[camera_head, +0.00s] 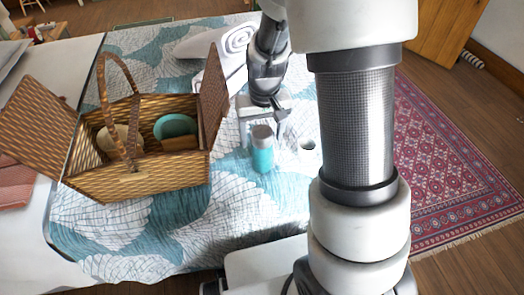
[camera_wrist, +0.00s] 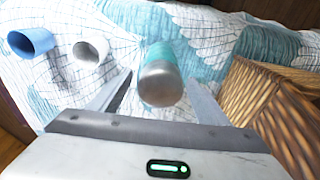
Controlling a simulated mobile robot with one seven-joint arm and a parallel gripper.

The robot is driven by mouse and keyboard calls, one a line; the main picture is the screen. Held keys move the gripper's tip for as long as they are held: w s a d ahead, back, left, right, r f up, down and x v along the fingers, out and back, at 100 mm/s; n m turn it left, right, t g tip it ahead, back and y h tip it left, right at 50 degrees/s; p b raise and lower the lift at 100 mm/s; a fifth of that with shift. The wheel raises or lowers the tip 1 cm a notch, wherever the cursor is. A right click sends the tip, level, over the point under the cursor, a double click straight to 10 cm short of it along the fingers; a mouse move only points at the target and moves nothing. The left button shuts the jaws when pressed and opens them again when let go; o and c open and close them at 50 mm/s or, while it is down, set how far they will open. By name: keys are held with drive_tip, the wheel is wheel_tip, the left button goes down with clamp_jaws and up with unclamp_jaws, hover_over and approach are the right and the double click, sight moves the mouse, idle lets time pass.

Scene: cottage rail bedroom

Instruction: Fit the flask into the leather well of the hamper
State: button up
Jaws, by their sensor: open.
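The flask (camera_head: 262,158) is a teal cylinder with a silver-grey cap, standing upright on the patterned cloth right of the hamper. In the wrist view the flask (camera_wrist: 160,82) lies between the two fingers of my gripper (camera_wrist: 158,92), which is open, with a gap visible on each side. In the head view my gripper (camera_head: 262,112) is at the flask's top, partly hidden by its own links. The wicker hamper (camera_head: 140,184) has its lids open and a raised handle. Inside are a round beige-tan holder (camera_head: 104,139) and a teal bowl (camera_head: 175,126); I cannot tell for certain which part is the leather well.
A white cup (camera_wrist: 90,50) and a blue cup (camera_wrist: 30,42) stand near the flask. The hamper's raised right lid (camera_head: 214,95) stands between its interior and the flask. The cloth in front is clear.

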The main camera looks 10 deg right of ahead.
wheel_tip(320, 180, down, 4)
drive_tip(key=shift+w+r+b, duration=0.1)
drive_tip(key=shift+b, duration=0.4)
drive_tip(key=c, duration=1.5)
drive_tip(key=shift+r, duration=0.15)
